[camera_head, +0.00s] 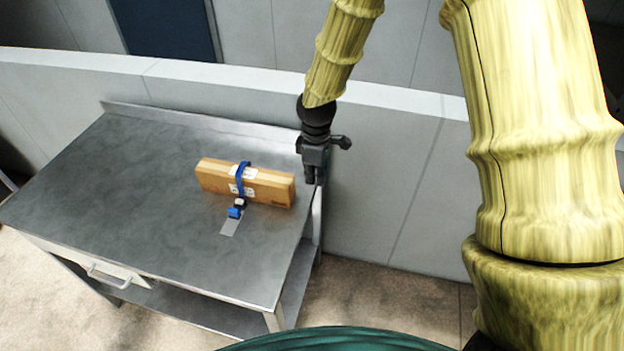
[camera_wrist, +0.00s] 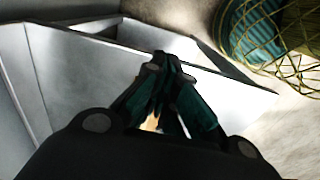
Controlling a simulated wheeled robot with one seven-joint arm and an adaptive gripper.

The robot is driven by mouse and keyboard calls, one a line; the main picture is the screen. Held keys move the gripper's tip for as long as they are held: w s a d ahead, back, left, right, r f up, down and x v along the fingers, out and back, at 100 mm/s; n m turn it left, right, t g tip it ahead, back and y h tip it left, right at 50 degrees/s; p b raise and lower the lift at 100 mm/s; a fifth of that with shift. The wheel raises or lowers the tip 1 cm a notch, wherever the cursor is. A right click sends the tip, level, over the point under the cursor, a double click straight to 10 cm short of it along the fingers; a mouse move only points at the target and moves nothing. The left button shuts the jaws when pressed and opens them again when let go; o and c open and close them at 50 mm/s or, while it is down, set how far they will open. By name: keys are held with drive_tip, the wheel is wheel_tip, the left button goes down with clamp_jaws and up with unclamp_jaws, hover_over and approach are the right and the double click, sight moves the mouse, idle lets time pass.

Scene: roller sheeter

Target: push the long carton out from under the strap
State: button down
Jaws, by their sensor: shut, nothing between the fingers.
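The long carton (camera_head: 272,189) is brown and lies on the metal table, its long side running left to right in the head view. My gripper (camera_head: 314,182) is shut and empty, pointing down just beyond the carton's right end, near the table's right edge. In the wrist view my shut fingers (camera_wrist: 160,62) hide most of the carton; a small tan patch shows between them. I cannot tell whether they touch it.
The grey metal table (camera_head: 130,190) has a low raised rim (camera_head: 200,121) along its back and a drawer handle at the front left. A pale wall (camera_head: 400,130) stands behind. The table top left of the carton is bare. A grey strip lies by the buckle.

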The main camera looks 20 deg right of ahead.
drive_tip(key=f+p, duration=0.1)
drive_tip(key=f, duration=0.1)
drive_tip(key=w+a+f+p, duration=0.1)
drive_tip(key=f+p, duration=0.1)
drive_tip(key=f, duration=0.1)
drive_tip(key=a+f+p, duration=0.1)
drive_tip(key=f, duration=0.2)
drive_tip(key=shift+w+a+f, duration=0.15)
drive_tip(key=shift+w+f, duration=0.1)
drive_tip(key=shift+w+a+f+p, duration=0.1)
drive_tip(key=shift+w+a+p, duration=0.2)
drive_tip(key=shift+a, duration=0.2)
